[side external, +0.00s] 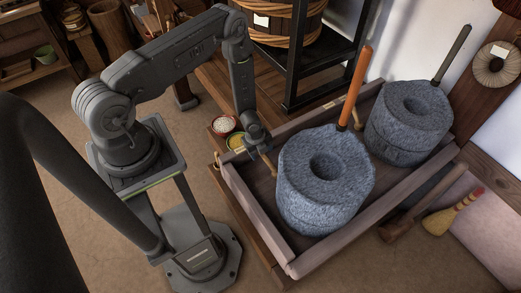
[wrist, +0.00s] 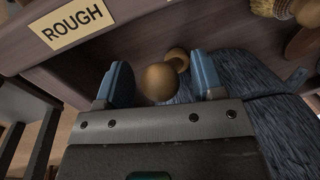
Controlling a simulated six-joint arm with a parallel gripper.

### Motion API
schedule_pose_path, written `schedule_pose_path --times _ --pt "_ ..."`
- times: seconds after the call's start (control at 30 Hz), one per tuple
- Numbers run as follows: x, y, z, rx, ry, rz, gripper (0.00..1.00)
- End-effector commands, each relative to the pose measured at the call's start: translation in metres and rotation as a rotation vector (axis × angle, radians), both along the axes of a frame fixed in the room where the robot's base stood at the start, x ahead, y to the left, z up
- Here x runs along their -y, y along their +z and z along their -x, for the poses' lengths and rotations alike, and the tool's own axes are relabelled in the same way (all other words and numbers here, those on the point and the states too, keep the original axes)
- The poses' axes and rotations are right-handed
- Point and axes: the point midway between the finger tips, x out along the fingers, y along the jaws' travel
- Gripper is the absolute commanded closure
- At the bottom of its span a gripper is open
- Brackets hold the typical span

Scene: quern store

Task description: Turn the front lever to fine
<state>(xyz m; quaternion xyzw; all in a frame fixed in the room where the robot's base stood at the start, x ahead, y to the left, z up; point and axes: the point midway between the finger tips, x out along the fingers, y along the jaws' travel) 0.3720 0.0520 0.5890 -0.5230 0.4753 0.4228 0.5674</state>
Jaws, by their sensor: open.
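The front lever (side external: 268,163) is a light wooden rod at the left end of the trough, beside the front quern (side external: 318,215). My gripper (side external: 257,143) is at its upper end. In the wrist view the lever's round wooden knob (wrist: 158,83) sits between the two blue-padded fingers of my open gripper (wrist: 164,82), with a gap to the right finger; contact at the left finger is unclear. A smaller wooden piece (wrist: 177,57) shows behind the knob. A ROUGH label (wrist: 78,24) is on the board at upper left. No label reading fine is legible.
The wooden trough (side external: 243,205) also holds a back quern (side external: 409,120) with a second wooden lever (side external: 350,103) near it. An orange handle (side external: 354,85) rises from the front quern. Two small bowls, white-filled (side external: 224,124) and yellow-filled (side external: 236,141), stand close to my gripper.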

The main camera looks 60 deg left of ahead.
Motion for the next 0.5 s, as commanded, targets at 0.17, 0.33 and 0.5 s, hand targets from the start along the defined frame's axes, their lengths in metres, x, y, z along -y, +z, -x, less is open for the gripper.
schedule_pose_path --times 0.17,0.33,0.5 --pt "0.0 0.008 0.001 0.0 0.001 0.0 0.38" --pt "-0.001 0.034 0.005 0.003 0.001 0.0 0.38" --pt "-0.001 0.059 0.011 0.001 0.0 -0.001 0.38"
